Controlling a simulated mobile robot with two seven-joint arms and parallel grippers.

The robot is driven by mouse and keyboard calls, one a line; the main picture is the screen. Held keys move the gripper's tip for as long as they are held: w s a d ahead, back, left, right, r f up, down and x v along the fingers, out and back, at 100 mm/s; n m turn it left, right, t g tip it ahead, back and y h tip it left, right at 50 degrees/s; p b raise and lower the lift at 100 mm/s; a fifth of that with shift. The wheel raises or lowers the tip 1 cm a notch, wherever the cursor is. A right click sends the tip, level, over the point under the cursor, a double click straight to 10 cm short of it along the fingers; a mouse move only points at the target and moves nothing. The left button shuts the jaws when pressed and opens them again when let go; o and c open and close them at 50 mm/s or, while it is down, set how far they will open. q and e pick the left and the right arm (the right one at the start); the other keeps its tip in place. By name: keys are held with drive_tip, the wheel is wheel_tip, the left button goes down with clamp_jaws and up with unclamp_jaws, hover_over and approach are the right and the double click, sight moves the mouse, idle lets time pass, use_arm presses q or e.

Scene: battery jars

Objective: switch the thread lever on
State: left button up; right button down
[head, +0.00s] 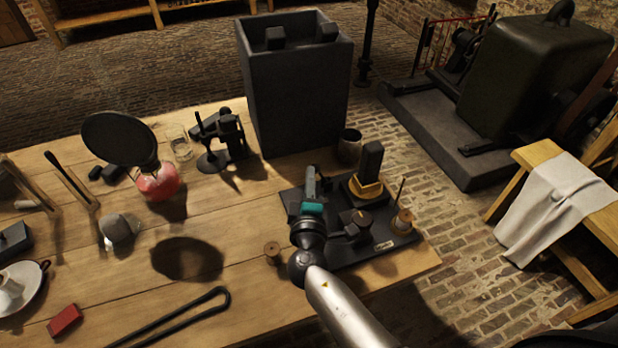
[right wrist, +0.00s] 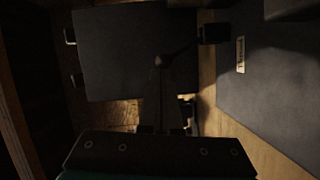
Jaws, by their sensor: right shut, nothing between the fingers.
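A small dark machine on a flat base board (head: 345,258) stands at the table's right edge. It carries an upright black block on a brass-coloured ring (head: 368,188), spools (head: 404,221) and a thin upright rod (head: 400,190). My right gripper (head: 311,178), with a teal band, is shut and empty over the left part of this board. I cannot single out the thread lever in the head view. In the dark right wrist view, a thin rod with a small round knob (right wrist: 158,61) shows ahead of the gripper; I cannot tell whether it is the lever or whether I touch it.
A tall dark box (head: 295,95) stands behind the machine, with a small dark cup (head: 349,146) beside it. A small spool (head: 272,250) stands left of my right wrist. A pink-based lamp (head: 158,183), a black stand (head: 222,140) and a red block (head: 65,320) are farther left.

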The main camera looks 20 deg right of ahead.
drive_tip(key=shift+d+r, duration=0.1)
drive_tip(key=shift+d, duration=0.1)
drive_tip(key=d+m+y+p, duration=0.1)
drive_tip(key=m, duration=0.1)
drive_tip(key=d+r+m+g+p, duration=0.1)
drive_tip(key=d+m+p, duration=0.1)
drive_tip(key=d+m+g+y+p, duration=0.1)
drive_tip(key=d+m+p, duration=0.1)
drive_tip(key=shift+w+d+r+y, duration=0.1)
drive_tip(key=shift+d+r+y, duration=0.2)
drive_tip(key=shift+r, duration=0.1)
drive_tip(key=shift+a+p, duration=0.1)
drive_tip(key=shift+p, duration=0.2)
